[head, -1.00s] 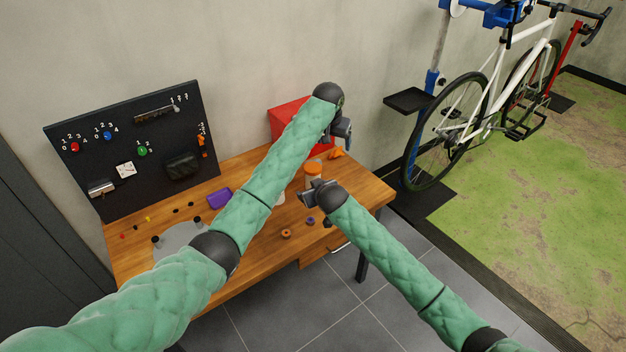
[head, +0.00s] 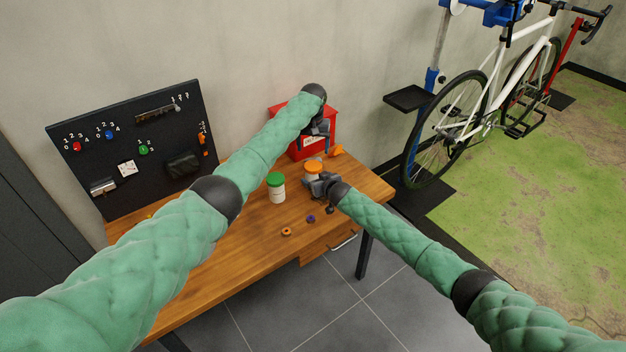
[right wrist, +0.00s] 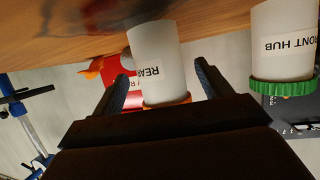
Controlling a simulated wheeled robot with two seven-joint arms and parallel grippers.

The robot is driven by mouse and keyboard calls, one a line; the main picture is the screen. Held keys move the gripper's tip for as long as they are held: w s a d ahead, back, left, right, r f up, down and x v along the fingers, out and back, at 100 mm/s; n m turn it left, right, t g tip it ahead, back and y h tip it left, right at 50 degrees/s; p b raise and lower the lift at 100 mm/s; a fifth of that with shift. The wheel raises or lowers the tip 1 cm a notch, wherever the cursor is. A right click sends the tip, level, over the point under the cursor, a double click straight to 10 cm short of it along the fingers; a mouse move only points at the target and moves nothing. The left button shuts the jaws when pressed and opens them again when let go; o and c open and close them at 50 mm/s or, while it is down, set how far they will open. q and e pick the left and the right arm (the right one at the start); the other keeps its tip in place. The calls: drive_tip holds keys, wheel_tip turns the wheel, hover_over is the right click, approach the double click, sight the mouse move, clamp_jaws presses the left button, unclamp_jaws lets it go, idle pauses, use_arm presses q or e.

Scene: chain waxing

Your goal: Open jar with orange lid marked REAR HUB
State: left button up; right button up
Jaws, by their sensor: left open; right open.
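The orange-lidded jar (head: 313,167) stands on the workbench, partly hidden behind my right gripper in the head view. In the right wrist view, which is upside down, this white jar (right wrist: 156,62) shows the letters "REA", and its orange lid (right wrist: 166,102) is on. My right gripper (head: 316,184) is open, with its fingers on either side of the jar; I cannot tell whether they touch it. My left gripper (head: 319,130) is open and empty, above and behind the jar, in front of the red box.
A green-lidded jar (head: 276,188) marked FRONT HUB stands left of the orange-lidded one. A red box (head: 300,146) and a small orange object (head: 336,151) are behind. Small rings (head: 286,232) lie near the front edge. A tool board (head: 130,150) stands at the back left.

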sight(313, 165)
drive_tip(key=shift+x, duration=1.6)
clamp_jaws()
use_arm(q)
drive_tip(key=m, duration=0.5)
drive_tip(key=shift+r+m, duration=0.1)
drive_tip(key=shift+m, duration=0.2)
drive_tip(key=m, duration=0.5)
drive_tip(key=shift+m, duration=0.3)
drive_tip(key=m, duration=1.1)
drive_tip(key=shift+f, duration=4.1)
